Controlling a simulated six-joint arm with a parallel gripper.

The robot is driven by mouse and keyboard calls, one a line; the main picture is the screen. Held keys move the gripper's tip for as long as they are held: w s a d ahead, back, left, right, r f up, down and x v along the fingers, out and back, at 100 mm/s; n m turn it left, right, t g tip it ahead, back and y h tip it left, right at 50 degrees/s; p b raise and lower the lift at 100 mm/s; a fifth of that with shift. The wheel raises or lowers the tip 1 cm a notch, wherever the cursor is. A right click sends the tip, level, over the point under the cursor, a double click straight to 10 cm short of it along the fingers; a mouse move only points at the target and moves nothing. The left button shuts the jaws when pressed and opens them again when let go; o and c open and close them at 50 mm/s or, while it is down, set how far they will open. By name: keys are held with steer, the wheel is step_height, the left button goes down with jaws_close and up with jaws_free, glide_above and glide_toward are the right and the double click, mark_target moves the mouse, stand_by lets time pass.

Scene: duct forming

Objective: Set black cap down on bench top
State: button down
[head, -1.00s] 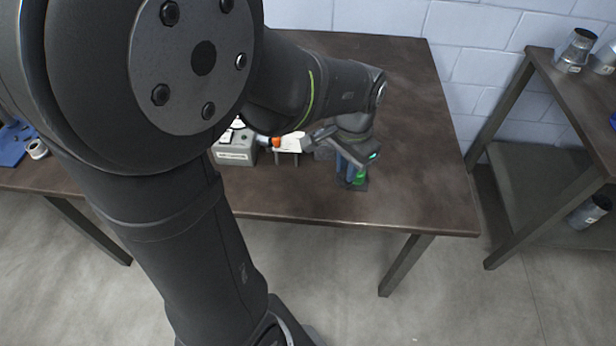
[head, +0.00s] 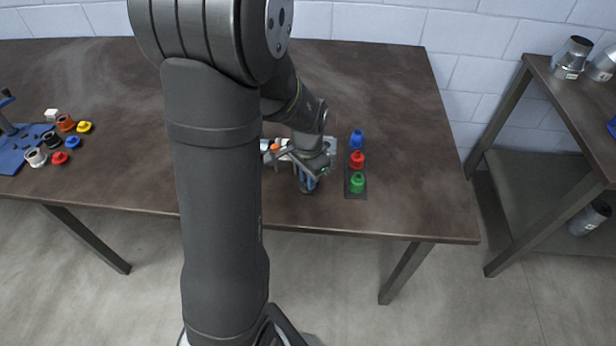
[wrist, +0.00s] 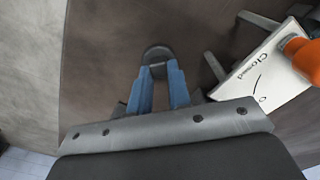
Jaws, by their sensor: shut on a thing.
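My gripper (head: 308,184) is low over the bench top (head: 400,120), near the front edge. In the wrist view, its blue fingers (wrist: 160,76) are shut on a dark round piece, the black cap (wrist: 157,52), at their tips. The fingers hide part of the cap. The cap is hard to make out in the head view, against the dark bench. I cannot tell if it touches the bench top.
Just right of my gripper is a dark strip (head: 356,193) with blue, red and green pieces. A white card (wrist: 262,80) and an orange piece (wrist: 302,58) are close by. Several coloured caps lie at the left by a blue stand (head: 12,158). The bench's right side is clear.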

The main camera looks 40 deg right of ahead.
steer(key=shift+f, duration=0.15)
steer(key=c, duration=1.3)
jaws_free()
steer(key=shift+c, duration=0.2)
step_height(320, 180, up, 12)
